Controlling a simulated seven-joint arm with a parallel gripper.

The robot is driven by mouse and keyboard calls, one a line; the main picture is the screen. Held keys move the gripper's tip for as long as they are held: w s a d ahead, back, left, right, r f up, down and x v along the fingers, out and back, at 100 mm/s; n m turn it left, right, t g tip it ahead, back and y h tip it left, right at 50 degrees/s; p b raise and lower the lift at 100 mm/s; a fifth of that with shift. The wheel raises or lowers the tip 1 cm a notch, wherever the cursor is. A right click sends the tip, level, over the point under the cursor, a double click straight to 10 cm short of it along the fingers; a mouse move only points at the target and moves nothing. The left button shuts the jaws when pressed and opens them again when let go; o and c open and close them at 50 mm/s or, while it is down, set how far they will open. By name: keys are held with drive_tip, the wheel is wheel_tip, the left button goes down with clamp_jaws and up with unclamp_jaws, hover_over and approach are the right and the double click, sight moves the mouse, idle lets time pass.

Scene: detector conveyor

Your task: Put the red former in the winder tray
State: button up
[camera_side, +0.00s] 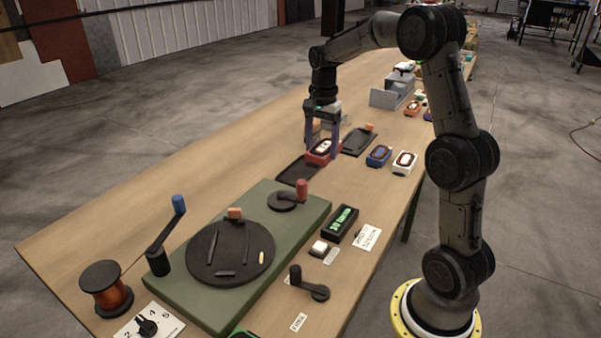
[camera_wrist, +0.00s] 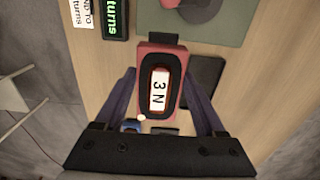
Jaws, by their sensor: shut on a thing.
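The red former (camera_side: 318,156), a red block with a black oval ring and a white label, is between the fingers of my gripper (camera_side: 322,150). In the wrist view the red former (camera_wrist: 146,57) shows its label "3 N", and the fingers of my gripper (camera_wrist: 160,82) are shut on its two sides. A dark flat tray (camera_side: 292,176) lies beside the green winder base (camera_side: 190,290), just in front of the former. In the wrist view this tray (camera_wrist: 207,72) shows to the right of the former, partly hidden by it and a finger. The former's height above it is unclear.
A second dark tray (camera_side: 357,143) with an orange piece lies behind my gripper. A blue former (camera_side: 379,156) and a white former (camera_side: 404,162) stand to the right. The winder has a black disc (camera_side: 230,254) and a blue-handled crank (camera_side: 166,238). The table's left side is clear.

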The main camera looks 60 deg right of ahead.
drive_tip(key=shift+w+d+f, duration=0.15)
drive_tip(key=shift+d+f, duration=0.05)
drive_tip(key=shift+d, duration=0.2)
drive_tip(key=w+d+f, duration=0.2)
drive_tip(key=w, duration=0.1)
drive_tip(key=w+d+f, duration=0.2)
drive_tip(key=w+f, duration=0.1)
drive_tip(key=w, duration=0.1)
drive_tip(key=w+d+f, duration=0.2)
drive_tip(key=w+f, duration=0.1)
drive_tip(key=shift+w+f, duration=0.2)
drive_tip(key=shift+w, duration=0.1)
drive_tip(key=shift+w+d+f, duration=0.3)
drive_tip(key=shift+w+f, duration=0.15)
drive_tip(key=shift+f, duration=1.65)
drive_tip(key=shift+f, duration=0.1)
